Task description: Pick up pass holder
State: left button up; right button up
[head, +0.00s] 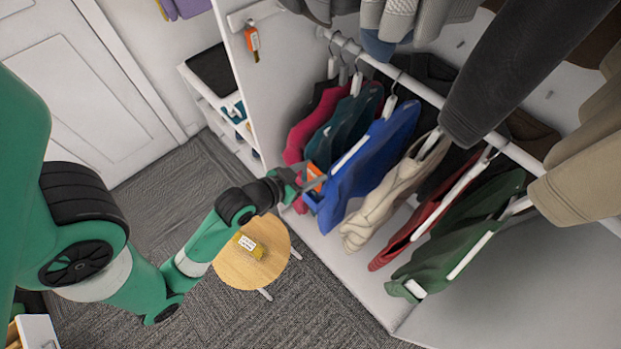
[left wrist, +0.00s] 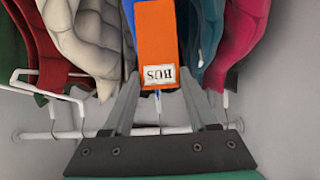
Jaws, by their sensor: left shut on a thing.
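The orange pass holder (head: 314,174) is at my left gripper (head: 310,184), in front of the hanging clothes. In the left wrist view the orange pass holder (left wrist: 157,35) shows its flat face with a white label reading "BUS". My left gripper (left wrist: 159,82) is shut on it, with one grey finger at each side. The blue garment lies right behind it. My right gripper is not in view.
Several garments, including a blue one (head: 372,160), hang from a white rail (head: 440,100). An orange tag (head: 252,42) hangs on the wardrobe's side panel. A round wooden stool (head: 238,274) bears a yellow item (head: 249,245). Carpet floor is open around it.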

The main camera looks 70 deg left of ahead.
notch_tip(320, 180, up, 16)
jog(key=p, duration=1.3)
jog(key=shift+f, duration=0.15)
